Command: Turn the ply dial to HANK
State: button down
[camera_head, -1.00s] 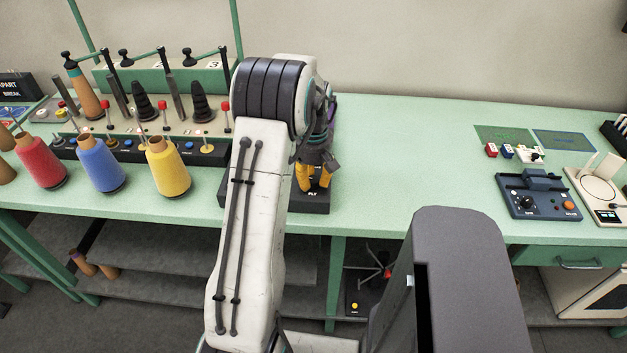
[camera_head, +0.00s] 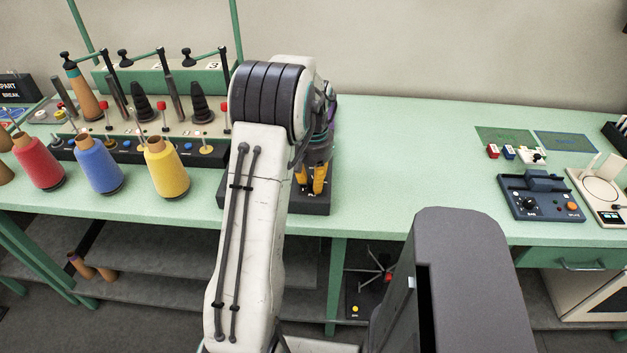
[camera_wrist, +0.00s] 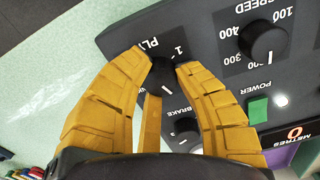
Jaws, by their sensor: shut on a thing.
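The ply dial (camera_wrist: 162,74) is a small black knob on a dark control panel (camera_wrist: 205,60) in the wrist view. My gripper (camera_wrist: 162,65) has its yellow fingertips closed on either side of it. Part of the label "PLY" and a "1" mark show just beyond the knob. The word HANK is not readable, and the fingers cover part of the dial's scale. In the head view my gripper (camera_head: 312,179) points down at the black panel (camera_head: 312,206) on the green bench, and my arm hides most of the panel.
The wrist view shows the speed knob (camera_wrist: 263,40), the brake knob (camera_wrist: 184,127), a green power button (camera_wrist: 258,110) and a metres display (camera_wrist: 294,133) close by. Yarn cones, including a yellow one (camera_head: 166,168), stand left.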

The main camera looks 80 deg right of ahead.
jog(key=m, duration=0.4)
jog(key=shift+a+f+m, duration=0.1)
jog(key=shift+f+m, duration=0.05)
jog(key=shift+m, duration=0.15)
jog(key=m, duration=0.3)
jog(key=shift+m, duration=0.4)
jog(key=m, duration=0.4)
jog(key=shift+b, duration=0.3)
jog(key=shift+m, duration=2)
jog(key=c, duration=0.9)
grip_release()
